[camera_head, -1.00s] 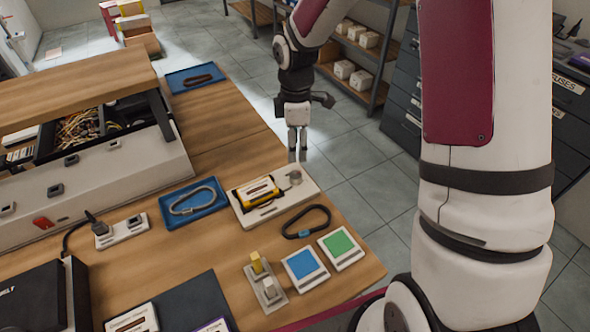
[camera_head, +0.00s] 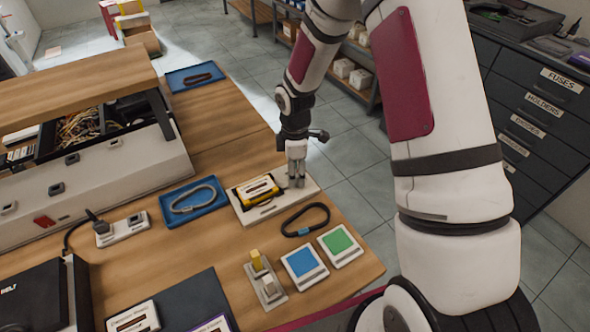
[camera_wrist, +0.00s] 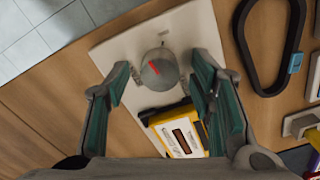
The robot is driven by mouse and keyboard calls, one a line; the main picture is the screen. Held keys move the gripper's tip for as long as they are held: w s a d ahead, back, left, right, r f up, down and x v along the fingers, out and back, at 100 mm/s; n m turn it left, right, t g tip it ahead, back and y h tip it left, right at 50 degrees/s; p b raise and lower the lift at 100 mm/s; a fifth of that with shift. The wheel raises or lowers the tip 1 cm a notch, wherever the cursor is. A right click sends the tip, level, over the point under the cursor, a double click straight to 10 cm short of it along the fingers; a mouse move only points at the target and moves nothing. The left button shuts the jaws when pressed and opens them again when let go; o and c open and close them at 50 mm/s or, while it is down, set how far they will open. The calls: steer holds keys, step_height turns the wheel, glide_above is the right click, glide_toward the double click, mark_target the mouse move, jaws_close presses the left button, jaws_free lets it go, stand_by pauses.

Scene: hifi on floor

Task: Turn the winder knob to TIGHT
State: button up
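The winder knob (camera_wrist: 160,72) is a round grey knob with a red mark on its face, on a pale board (camera_wrist: 112,52). In the head view my gripper hides it, at the right end of the board (camera_head: 258,216). A yellow-and-black cassette-like unit (camera_wrist: 180,132) sits on the same board. My gripper (camera_head: 296,182) points down over the knob. In the wrist view its fingers are open on either side of the knob, with narrow gaps; I cannot tell any contact. A small marking above the knob is too small to read.
A black belt loop (camera_head: 306,220) lies beside the board, near blue (camera_head: 303,264) and green (camera_head: 339,240) pads. A blue tray (camera_head: 168,208) with a grey loop is to the left. The bench (camera_head: 365,270) ends at the right, with floor beyond.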

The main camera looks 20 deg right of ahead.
steer(key=c, duration=1.1)
steer(key=shift+o, duration=0.2)
steer(key=shift+m, duration=0.3)
steer(key=m, duration=0.3)
steer(key=shift+m, duration=0.3)
steer(key=m, duration=0.3)
steer(key=shift+m+b, duration=0.3)
steer(key=shift+b, duration=0.05)
steer(key=m, duration=0.4)
steer(key=shift+m, duration=2.2)
